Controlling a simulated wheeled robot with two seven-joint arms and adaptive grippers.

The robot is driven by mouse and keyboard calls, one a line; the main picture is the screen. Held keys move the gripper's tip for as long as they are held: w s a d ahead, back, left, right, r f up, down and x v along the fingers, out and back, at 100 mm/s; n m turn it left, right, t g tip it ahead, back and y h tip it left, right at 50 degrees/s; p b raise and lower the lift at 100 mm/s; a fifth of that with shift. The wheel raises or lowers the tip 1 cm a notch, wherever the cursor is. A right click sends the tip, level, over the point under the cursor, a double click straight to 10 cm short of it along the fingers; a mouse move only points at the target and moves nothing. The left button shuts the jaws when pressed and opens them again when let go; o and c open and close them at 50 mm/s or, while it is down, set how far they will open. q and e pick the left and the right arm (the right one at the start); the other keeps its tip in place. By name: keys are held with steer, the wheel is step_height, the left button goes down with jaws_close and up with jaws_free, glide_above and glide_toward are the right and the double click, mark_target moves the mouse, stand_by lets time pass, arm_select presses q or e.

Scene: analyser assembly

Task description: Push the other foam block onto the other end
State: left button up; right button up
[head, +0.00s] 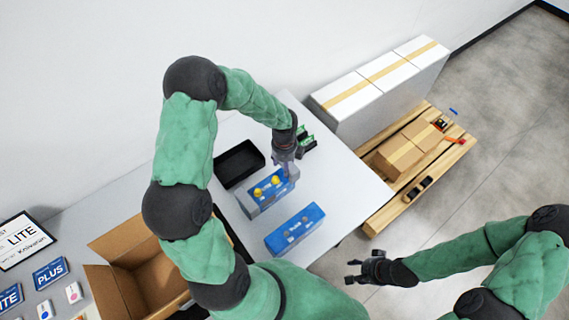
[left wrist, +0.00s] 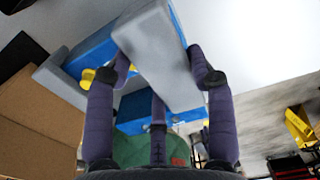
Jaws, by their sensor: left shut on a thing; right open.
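A blue analyser with yellow knobs (head: 266,188) lies on the white table, below my left gripper. One pale grey foam block (head: 247,205) is on its left end; it seems to show at the left in the left wrist view (left wrist: 58,88). My left gripper (head: 287,170) is at the analyser's right end. In the left wrist view its fingers (left wrist: 168,75) are shut on the other grey foam block (left wrist: 155,45), against the blue body. I cannot tell whether this block is fully seated. My right gripper (head: 366,268) is open and empty, off the table's right side.
A second blue unit (head: 295,230) lies in front on the table (head: 335,180). An open cardboard box (head: 120,247) is at left. A loaded pallet (head: 385,215) stands right of the table.

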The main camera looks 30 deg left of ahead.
arm_select(q)
steer(key=shift+f+b, duration=1.65)
steer(key=shift+f, duration=0.75)
stand_by(2.6)
steer(key=o, duration=1)
steer(key=shift+r, duration=0.15)
steer(key=shift+r+p, duration=3.15)
steer(key=shift+r, duration=0.25)
steer(key=shift+s+f, duration=0.1)
